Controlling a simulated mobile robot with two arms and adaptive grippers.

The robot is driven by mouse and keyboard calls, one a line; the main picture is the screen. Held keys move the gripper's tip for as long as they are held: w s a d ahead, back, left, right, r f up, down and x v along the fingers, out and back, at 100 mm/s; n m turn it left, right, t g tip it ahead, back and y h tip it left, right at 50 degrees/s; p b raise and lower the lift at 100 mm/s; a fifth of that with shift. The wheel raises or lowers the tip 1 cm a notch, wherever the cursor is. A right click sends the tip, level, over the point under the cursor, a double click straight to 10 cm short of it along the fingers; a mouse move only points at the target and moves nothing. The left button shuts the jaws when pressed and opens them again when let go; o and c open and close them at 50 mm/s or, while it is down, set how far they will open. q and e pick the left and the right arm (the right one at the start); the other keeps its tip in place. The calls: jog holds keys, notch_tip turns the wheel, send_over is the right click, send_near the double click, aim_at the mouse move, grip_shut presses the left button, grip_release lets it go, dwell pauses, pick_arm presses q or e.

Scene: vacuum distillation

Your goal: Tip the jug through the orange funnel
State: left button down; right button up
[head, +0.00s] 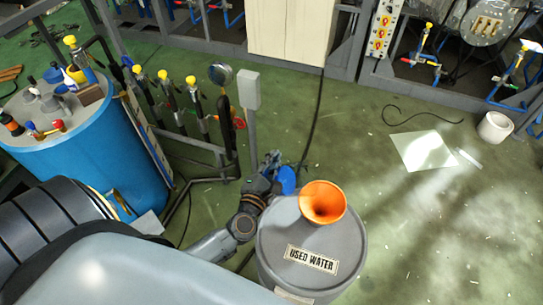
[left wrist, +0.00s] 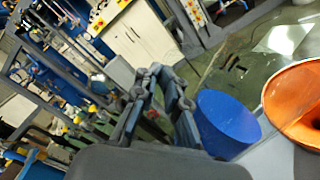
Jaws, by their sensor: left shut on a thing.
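The orange funnel (head: 323,197) sits on top of the grey "USED WATER" drum (head: 285,235), mouth up. It also shows at the right edge of the left wrist view (left wrist: 296,95). The blue jug (head: 287,181) is just behind and left of the funnel, partly hidden by the drum and my gripper. In the left wrist view the jug (left wrist: 226,125) shows as a plain blue shape beside the fingers, apart from the funnel. My left gripper (head: 273,165) is shut on the jug. The jug's inside and contents do not show. My right gripper is not in view.
A blue drum (head: 115,150) crowded with bottles and tools stands at left. Pipes with yellow-handled valves (head: 170,88) and a grey post box (head: 248,88) stand behind.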

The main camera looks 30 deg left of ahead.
aim_at(299, 167)
pick_arm(q)
jog(key=shift+w+d+r+m+p, duration=0.2)
jog(key=shift+d+r+m+p, duration=0.65)
jog(key=shift+p, duration=0.5)
jog(key=shift+w+d+r+m+p, duration=0.2)
jog(key=shift+d+r+m+p, duration=0.3)
jog(key=shift+d+m+p, duration=0.65)
jog(key=shift+w+d+r+m+p, duration=0.2)
jog(key=shift+d+r+m+p, duration=0.3)
jog(key=shift+d+m+p, duration=0.4)
jog(key=shift+w+d+r+m+p, duration=0.15)
jog(key=shift+d+r+m+p, duration=0.45)
jog(key=shift+p, duration=0.55)
jog(key=shift+d, duration=0.4)
jog(key=shift+d+p, duration=0.1)
jog(key=shift+p, duration=0.2)
dwell(0.5)
